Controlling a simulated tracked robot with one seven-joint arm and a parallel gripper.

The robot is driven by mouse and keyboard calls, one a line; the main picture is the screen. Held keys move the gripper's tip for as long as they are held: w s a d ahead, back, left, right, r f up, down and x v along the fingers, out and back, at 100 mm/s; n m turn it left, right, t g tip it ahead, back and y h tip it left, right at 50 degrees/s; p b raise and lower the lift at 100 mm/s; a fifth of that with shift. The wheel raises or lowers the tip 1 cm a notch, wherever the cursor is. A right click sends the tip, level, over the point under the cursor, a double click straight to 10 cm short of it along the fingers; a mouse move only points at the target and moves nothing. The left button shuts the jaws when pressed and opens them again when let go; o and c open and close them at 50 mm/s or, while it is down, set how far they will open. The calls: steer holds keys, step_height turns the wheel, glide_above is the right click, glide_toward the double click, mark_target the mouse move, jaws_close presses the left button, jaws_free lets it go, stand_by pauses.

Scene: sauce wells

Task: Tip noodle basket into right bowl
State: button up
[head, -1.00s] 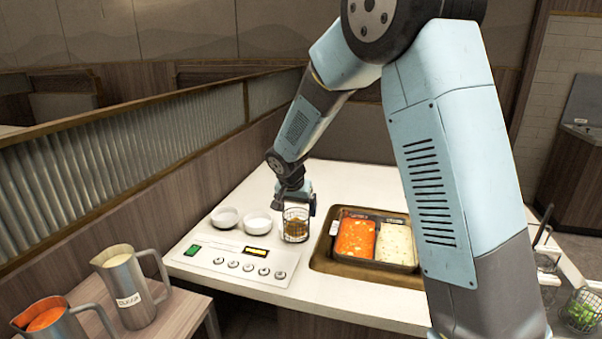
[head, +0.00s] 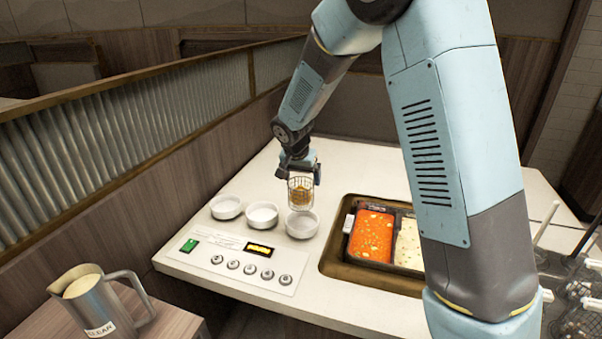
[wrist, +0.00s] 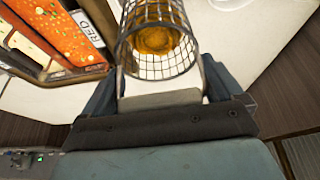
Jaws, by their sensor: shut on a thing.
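My gripper (head: 300,170) is shut on the noodle basket (head: 300,194), a wire mesh cylinder with yellow-brown noodles inside. The basket looks upright and hangs above or just behind the right bowl (head: 301,225), the rightmost of three white bowls in a row. In the head view I cannot tell how high it is over the bowl. The wrist view shows the basket (wrist: 158,62) between my fingers, with the noodles (wrist: 156,40) at its bottom. The bowls are not clearly visible in the wrist view.
The middle bowl (head: 262,216) and left bowl (head: 226,208) stand beside the right one. A control panel (head: 243,262) lies in front. A sunken tray with red sauce (head: 373,236) and white sauce (head: 408,244) is to the right. A metal pitcher (head: 100,302) stands at lower left.

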steer(key=shift+d+f, duration=0.25)
steer(key=shift+f, duration=3.4)
steer(key=shift+w, duration=0.1)
steer(key=shift+w+a, duration=0.35)
steer(key=shift+w, duration=0.4)
steer(key=shift+s+r+t, duration=0.1)
steer(key=shift+t, duration=0.4)
steer(key=shift+s+d+r+t+y, duration=0.1)
steer(key=shift+s+t+y, duration=0.1)
steer(key=shift+t, duration=0.3)
steer(key=shift+s+t+y, duration=0.1)
steer(key=shift+t+y, duration=0.1)
steer(key=shift+t, duration=0.3)
